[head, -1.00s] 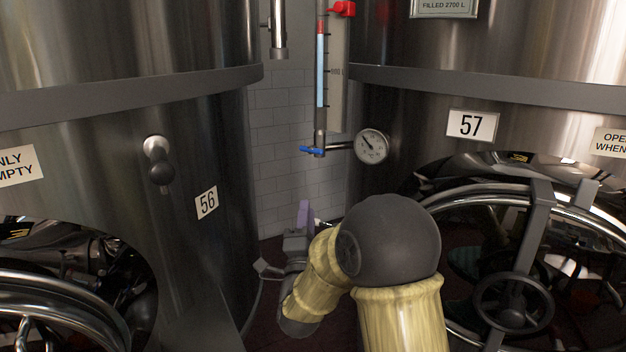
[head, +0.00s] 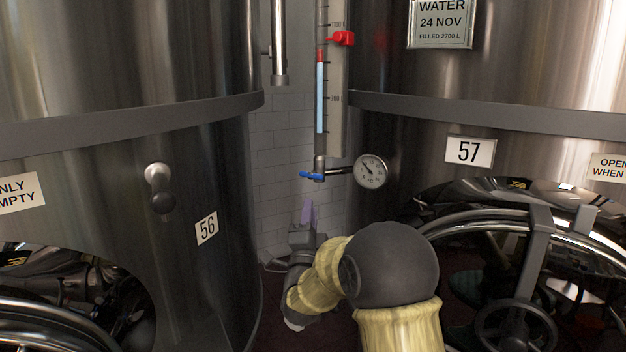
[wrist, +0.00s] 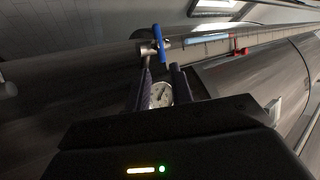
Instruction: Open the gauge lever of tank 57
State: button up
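Tank 57 bears a white number plate (head: 469,151) at right in the head view. The blue gauge lever (head: 311,175) sits at the foot of its level gauge tube (head: 320,95), lying sideways and pointing left. A round dial (head: 371,170) is to its right. My gripper (head: 307,206), with purple fingers, is just below the lever and apart from it. In the wrist view, the fingers (wrist: 159,82) are spread with nothing between them; the dial (wrist: 160,94) shows through the gap. The blue lever (wrist: 158,43) is beyond the fingertips there.
Tank 56, with its number plate (head: 207,229) and a knobbed handle (head: 161,188), curves close on the left. A vertical pipe (head: 279,45) hangs at the back. The hatch handwheel (head: 516,326) of tank 57 is at lower right. The gap between the tanks is narrow.

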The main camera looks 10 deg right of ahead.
aim_at(314, 178)
jog(key=p+x, duration=0.1)
jog(key=x, duration=0.9)
jog(key=shift+c, duration=0.3)
grip_shut()
